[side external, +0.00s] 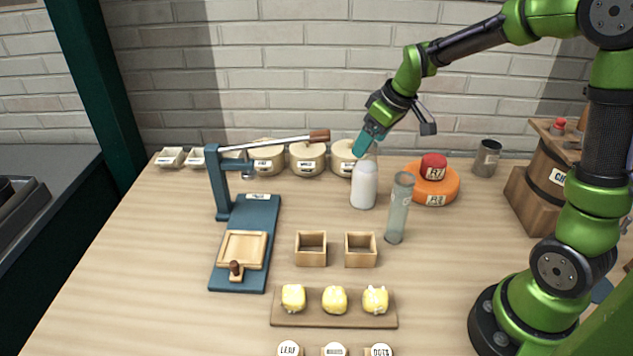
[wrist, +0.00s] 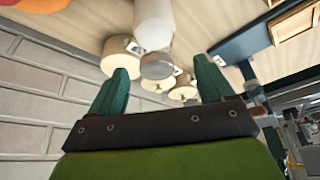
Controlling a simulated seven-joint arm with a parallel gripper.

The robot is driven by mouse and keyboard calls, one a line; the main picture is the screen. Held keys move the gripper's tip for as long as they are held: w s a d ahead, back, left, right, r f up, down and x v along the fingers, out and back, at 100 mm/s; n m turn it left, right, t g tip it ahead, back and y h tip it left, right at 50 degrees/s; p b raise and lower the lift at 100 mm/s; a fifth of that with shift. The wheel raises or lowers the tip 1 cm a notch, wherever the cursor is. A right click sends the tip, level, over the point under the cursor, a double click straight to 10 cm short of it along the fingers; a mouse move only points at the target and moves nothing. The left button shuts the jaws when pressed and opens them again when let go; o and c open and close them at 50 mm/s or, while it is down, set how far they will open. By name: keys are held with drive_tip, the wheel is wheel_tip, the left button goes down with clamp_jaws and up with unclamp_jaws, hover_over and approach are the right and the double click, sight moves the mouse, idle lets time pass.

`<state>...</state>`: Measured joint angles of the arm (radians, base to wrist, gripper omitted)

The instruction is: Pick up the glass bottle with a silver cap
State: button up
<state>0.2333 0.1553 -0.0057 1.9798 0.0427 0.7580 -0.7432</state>
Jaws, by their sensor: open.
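The white, milky-looking glass bottle (side external: 364,186) stands upright on the table, right of centre. In the wrist view the bottle (wrist: 154,25) shows with its silver-grey cap (wrist: 156,66) towards me. My gripper (side external: 363,146) has teal fingers and is just above the bottle's top, tilted down to the left. In the wrist view my gripper (wrist: 162,70) is open, with the cap in line between its two fingertips. Nothing is held. I cannot tell whether the fingers touch the cap; it is partly hidden in the side view.
A clear grey-green cylinder (side external: 398,212) stands close right of the bottle. Round cream tubs (side external: 307,160) line the back by the wall. An orange disc (side external: 446,188) with a red knob is behind right. A blue press (side external: 262,212) stands left. Two wooden boxes (side external: 311,260) are in front.

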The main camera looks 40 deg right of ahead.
sight(365, 175)
drive_tip(key=x, duration=0.4)
drive_tip(key=shift+d+f, duration=0.15)
drive_tip(key=shift+f, duration=0.1)
drive_tip(key=shift+c, duration=0.2)
clamp_jaws()
